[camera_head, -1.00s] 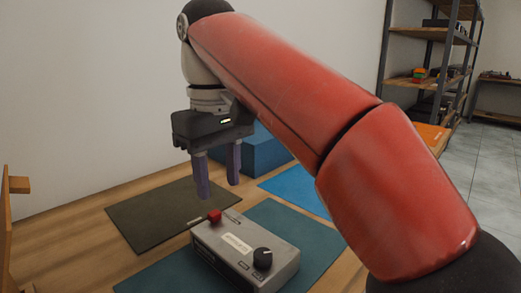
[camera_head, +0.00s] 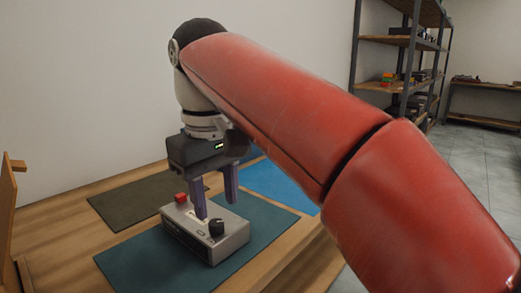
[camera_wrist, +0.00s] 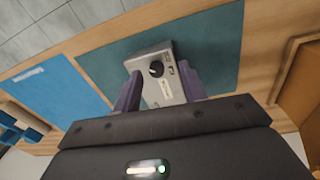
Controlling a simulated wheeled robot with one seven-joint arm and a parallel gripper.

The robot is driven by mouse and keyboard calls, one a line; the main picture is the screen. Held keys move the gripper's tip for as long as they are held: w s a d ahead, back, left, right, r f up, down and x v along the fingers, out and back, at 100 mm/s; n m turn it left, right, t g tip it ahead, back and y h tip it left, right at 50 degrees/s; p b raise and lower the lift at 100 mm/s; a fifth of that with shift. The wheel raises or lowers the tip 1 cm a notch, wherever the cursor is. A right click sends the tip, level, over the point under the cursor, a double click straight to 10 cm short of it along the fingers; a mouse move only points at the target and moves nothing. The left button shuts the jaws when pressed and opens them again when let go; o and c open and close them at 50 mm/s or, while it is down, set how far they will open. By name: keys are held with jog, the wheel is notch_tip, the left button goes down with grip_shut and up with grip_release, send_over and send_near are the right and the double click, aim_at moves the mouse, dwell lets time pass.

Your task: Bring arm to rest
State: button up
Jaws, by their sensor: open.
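My gripper (camera_head: 214,196) hangs from my red arm with its purple fingers pointing down, open and empty. In the head view its fingers overlap a grey control box (camera_head: 207,241) with a red button (camera_head: 181,198) and a black knob (camera_head: 216,227). I cannot tell whether a finger touches the box. In the wrist view the box (camera_wrist: 158,62) shows between and beyond the two fingers, with the knob (camera_wrist: 156,69) facing up.
The box stands on a teal mat (camera_head: 135,262) on a wooden table (camera_head: 50,235). A dark olive mat (camera_head: 130,202) and a blue mat (camera_head: 277,184) lie behind it. Metal shelves (camera_head: 388,85) stand at the back right. A wooden piece (camera_head: 8,225) stands at the left edge.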

jog(key=s+d+f+m+t, duration=0.2)
jog(key=s+d+f+m, duration=0.2)
jog(key=d+f, duration=0.7)
jog(key=s+d+f+m+t, duration=0.2)
jog(key=s+d+f+m, duration=0.2)
jog(key=d+f, duration=0.7)
jog(key=shift+s+m+t, duration=0.4)
jog(key=shift+s, duration=0.4)
jog(key=shift+o, duration=0.5)
jog(key=shift+d, duration=0.1)
dwell(1.1)
